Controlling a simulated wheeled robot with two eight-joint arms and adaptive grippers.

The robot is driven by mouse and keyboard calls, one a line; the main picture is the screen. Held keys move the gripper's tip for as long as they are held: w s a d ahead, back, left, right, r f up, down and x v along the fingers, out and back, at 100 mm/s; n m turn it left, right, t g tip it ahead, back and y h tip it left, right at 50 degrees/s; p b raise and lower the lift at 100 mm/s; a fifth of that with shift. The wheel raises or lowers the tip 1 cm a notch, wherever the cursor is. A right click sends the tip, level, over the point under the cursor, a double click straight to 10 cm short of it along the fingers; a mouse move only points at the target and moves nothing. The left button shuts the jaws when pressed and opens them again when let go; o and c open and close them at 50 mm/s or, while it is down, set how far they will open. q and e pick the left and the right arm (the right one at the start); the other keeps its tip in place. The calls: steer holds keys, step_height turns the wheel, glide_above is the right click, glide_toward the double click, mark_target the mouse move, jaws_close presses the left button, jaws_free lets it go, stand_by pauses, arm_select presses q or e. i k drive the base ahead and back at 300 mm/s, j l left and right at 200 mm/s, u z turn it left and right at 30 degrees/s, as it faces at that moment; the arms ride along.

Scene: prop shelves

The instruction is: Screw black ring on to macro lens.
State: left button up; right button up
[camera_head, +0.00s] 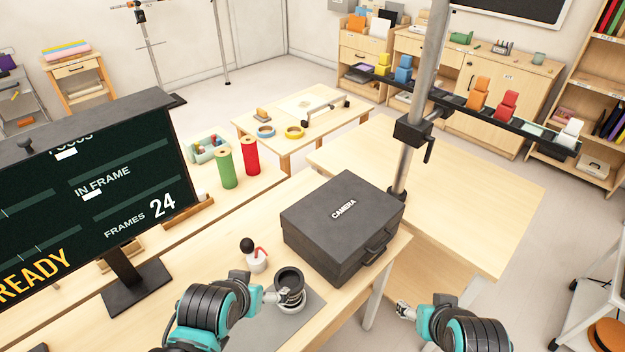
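A dark round lens-like piece (289,284) stands upright on a grey mat (312,312) near the table's front edge. Its top is a wide black rim, with a pale band around its lower part. I cannot tell whether the black rim is a separate ring seated on the lens or part of it. My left gripper (277,297) is at the left side of this piece, its fingertips touching or very near it. The grip itself is too small to make out. My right gripper (404,311) is off to the right, beyond the table's edge, with nothing visible in it.
A black camera case (340,225) stands just behind the mat. A white bottle with a red nozzle (257,260) and black bulb is close to my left gripper. A monitor (90,200) fills the left. Green (226,168) and red (250,158) rolls stand farther back.

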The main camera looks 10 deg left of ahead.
mark_target(290, 280)
steer(key=l+u, duration=0.15)
steer(key=l, duration=0.4)
steer(key=k+l+u, duration=0.2)
steer(key=l, duration=0.35)
steer(key=l+u, duration=0.15)
steer(key=l, duration=0.45)
steer(key=k+l+u, duration=0.15)
steer(key=l, duration=0.4)
steer(key=i, duration=0.05)
